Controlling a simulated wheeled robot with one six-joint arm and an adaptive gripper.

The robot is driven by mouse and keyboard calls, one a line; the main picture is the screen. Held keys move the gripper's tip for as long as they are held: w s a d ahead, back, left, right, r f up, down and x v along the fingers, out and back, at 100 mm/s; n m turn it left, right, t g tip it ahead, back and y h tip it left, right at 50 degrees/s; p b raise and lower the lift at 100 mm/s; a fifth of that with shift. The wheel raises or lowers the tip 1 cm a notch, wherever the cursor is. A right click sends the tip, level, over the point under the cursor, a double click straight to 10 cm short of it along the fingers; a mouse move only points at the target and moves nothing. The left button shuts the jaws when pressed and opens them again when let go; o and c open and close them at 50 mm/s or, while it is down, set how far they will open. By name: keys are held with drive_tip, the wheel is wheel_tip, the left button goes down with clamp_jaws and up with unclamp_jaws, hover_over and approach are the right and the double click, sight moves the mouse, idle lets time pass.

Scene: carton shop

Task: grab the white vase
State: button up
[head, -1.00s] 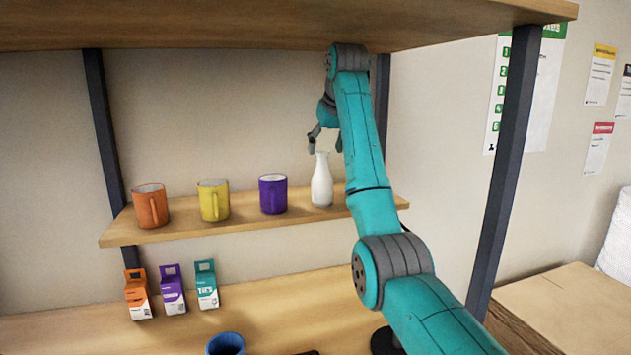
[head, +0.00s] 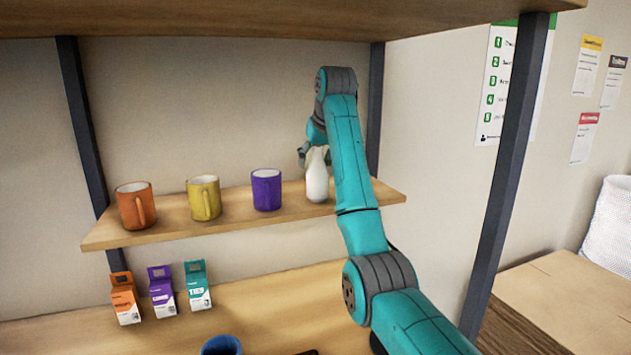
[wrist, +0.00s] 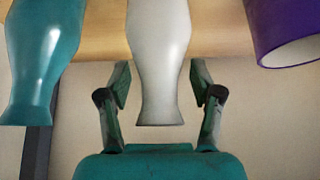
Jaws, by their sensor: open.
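The white vase (head: 317,182) stands upright on the middle shelf, right of the purple mug. My gripper (head: 310,158) is at the level of its neck in the head view. In the wrist view, my gripper (wrist: 160,78) is open, with one finger on each side of the vase's neck (wrist: 157,60). Gaps show between the fingers and the vase on both sides. My arm covers the shelf just right of the vase in the head view.
A teal vase (wrist: 42,55) stands close beside the white one in the wrist view. The purple mug (head: 266,190) is on the other side. A yellow mug (head: 204,198) and an orange mug (head: 136,206) stand farther left. The upper shelf board (head: 230,18) is overhead.

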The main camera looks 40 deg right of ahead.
clamp_jaws()
drive_tip(key=shift+r, duration=0.1)
idle(0.3)
